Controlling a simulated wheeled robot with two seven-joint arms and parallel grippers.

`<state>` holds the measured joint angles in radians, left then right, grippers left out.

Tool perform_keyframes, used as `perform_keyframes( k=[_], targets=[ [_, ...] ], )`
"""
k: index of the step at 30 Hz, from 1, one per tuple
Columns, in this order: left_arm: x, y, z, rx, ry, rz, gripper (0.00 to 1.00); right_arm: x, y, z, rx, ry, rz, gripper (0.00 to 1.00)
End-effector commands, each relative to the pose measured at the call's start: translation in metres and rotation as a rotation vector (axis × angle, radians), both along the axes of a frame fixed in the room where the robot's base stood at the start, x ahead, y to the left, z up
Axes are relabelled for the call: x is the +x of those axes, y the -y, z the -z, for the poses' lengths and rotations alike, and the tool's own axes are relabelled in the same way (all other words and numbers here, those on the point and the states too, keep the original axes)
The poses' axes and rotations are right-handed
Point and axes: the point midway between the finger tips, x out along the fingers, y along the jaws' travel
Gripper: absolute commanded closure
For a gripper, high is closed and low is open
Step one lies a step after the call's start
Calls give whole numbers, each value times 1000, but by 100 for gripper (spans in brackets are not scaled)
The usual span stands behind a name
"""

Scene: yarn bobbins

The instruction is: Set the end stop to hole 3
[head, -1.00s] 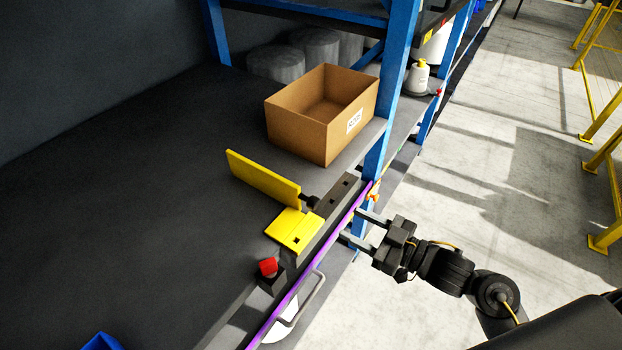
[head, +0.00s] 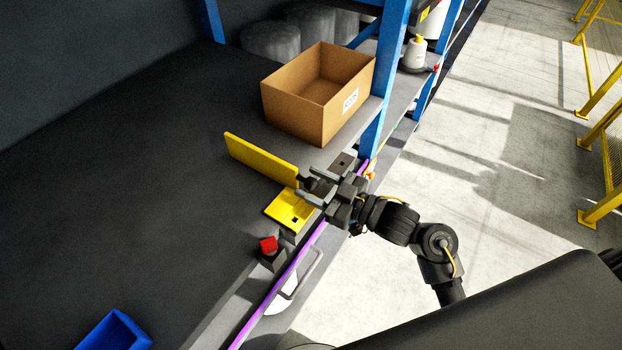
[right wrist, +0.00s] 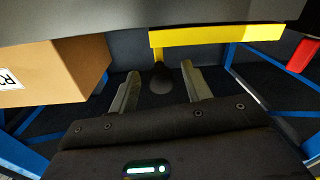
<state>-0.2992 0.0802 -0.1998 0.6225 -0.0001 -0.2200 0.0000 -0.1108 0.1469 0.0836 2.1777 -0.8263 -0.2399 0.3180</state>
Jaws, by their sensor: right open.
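The end stop is a yellow piece with an upright plate (head: 260,158) and a flat yellow foot with a square hole (head: 289,210). It sits on a dark rail (head: 343,163) at the table's front edge. My right gripper (head: 306,182) is open, with its fingers pointing at the stop, beside the plate's near end. In the right wrist view, a dark rounded knob (right wrist: 161,79) sits between the open fingers, apart from both, below a yellow bar (right wrist: 215,37). In the head view the gripper hides the knob and part of the rail. Hole numbers cannot be read. My left gripper is not in view.
A cardboard box (head: 315,105) stands behind the rail, near a blue post (head: 384,85). A red button (head: 268,245) sits in front of the stop. A blue bin (head: 115,332) is at the lower left. The dark tabletop (head: 150,190) is mostly clear.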

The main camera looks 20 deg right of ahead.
Motion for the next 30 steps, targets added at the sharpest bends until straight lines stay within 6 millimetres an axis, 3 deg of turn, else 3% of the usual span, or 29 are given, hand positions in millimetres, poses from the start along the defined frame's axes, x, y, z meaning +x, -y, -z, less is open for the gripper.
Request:
perform_keyframes(
  k=[12, 23, 30],
  targets=[
    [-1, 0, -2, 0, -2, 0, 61, 6, -7, 1, -2, 0, -2, 52],
    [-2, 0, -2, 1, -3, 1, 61, 6, -6, 1, -2, 0, -2, 99],
    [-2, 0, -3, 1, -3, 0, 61, 9, -3, 0, -3, 0, -2, 100]
  ],
)
